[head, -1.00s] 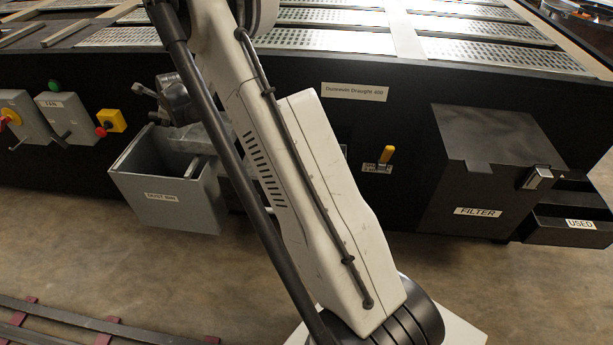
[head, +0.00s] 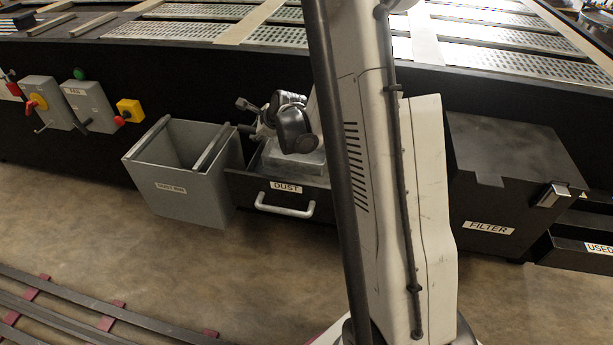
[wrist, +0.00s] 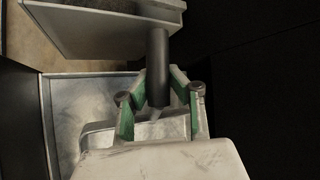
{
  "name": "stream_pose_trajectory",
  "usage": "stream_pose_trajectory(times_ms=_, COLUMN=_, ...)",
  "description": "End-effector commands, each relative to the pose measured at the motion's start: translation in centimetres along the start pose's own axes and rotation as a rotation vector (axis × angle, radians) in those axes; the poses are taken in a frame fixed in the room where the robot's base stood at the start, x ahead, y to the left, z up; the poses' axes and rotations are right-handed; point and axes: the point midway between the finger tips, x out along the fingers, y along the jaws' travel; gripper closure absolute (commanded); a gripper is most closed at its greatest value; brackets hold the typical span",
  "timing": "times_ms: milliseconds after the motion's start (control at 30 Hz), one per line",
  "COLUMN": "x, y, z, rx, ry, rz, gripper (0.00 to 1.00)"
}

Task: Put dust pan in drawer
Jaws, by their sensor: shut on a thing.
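The open drawer labelled DUST (head: 287,188) has a pale metal inside and a light handle on its front. My gripper (head: 285,125) is over this drawer in the head view. In the wrist view my gripper (wrist: 158,105) has green-padded fingers shut on the dark round handle of the dust pan (wrist: 157,68). The pale pan body (head: 298,158) appears within or just above the drawer, below my gripper; whether it touches the drawer floor I cannot tell. The drawer's pale inside (wrist: 75,115) shows left of the fingers. My wrist hides part of the pan.
The grey dust bin (head: 180,205) stands just left of the drawer and shows at the top of the wrist view (wrist: 95,42). The black FILTER box (head: 490,205) and USED drawer (head: 585,255) are at right. Switch boxes (head: 90,105) are at left. Rails (head: 60,315) cross the floor.

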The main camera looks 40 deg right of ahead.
Motion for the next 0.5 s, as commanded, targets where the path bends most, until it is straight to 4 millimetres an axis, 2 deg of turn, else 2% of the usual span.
stream_pose_trajectory(times_ms=133, x=0.6, y=0.8, z=-0.6, rx=-0.003, ry=-0.002, rz=0.0, gripper=1.0)
stream_pose_trajectory(times_ms=400, x=3.8, y=3.1, z=-2.7, rx=-0.002, ry=-0.002, rz=0.0, gripper=1.0)
stream_pose_trajectory(times_ms=500, x=4.3, y=3.6, z=-3.1, rx=-0.002, ry=-0.002, rz=0.0, gripper=1.0)
